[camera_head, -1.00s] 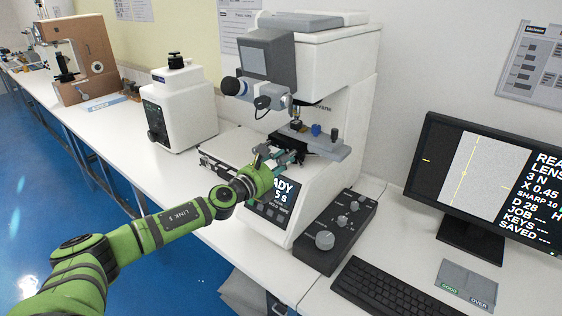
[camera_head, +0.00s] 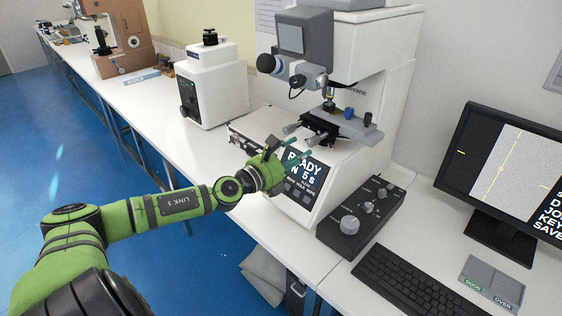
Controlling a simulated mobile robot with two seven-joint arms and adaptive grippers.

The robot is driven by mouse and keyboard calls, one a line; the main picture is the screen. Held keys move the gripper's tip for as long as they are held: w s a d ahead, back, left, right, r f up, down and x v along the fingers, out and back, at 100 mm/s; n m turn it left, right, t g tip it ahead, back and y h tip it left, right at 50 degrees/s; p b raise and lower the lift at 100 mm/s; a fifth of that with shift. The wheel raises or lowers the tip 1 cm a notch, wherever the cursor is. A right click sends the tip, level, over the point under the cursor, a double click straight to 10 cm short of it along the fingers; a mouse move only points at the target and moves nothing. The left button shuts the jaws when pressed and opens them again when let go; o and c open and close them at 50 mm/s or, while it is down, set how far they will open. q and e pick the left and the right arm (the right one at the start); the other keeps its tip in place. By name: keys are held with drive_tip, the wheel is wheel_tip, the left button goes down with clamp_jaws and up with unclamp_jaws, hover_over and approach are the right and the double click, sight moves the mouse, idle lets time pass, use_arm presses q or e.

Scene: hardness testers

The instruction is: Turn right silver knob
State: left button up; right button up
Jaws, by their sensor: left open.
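A white hardness tester (camera_head: 345,75) stands on the bench with a dark stage (camera_head: 322,128) under its head. Silver cylindrical knobs, one of them at the stage's front left (camera_head: 291,128), stick out toward my gripper. My left gripper (camera_head: 284,149) is open and empty, just in front of the stage and above the tester's display (camera_head: 304,172). Its fingers are apart from the knobs as far as I can see, and they partly cover that area. More silver knobs sit on the black control box (camera_head: 372,222), the largest (camera_head: 349,225) at its front. My right gripper is out of view.
A monitor (camera_head: 505,160), a keyboard (camera_head: 405,285) and a grey pad with GOOD and OVER labels (camera_head: 492,284) are at the right. A second white machine (camera_head: 213,85) stands at the left. Bare white bench (camera_head: 150,98) lies further left.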

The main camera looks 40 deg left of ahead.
use_arm(q)
drive_tip(key=shift+s+a, duration=0.1)
drive_tip(key=shift+s, duration=2.45)
drive_tip(key=shift+a+f, duration=0.1)
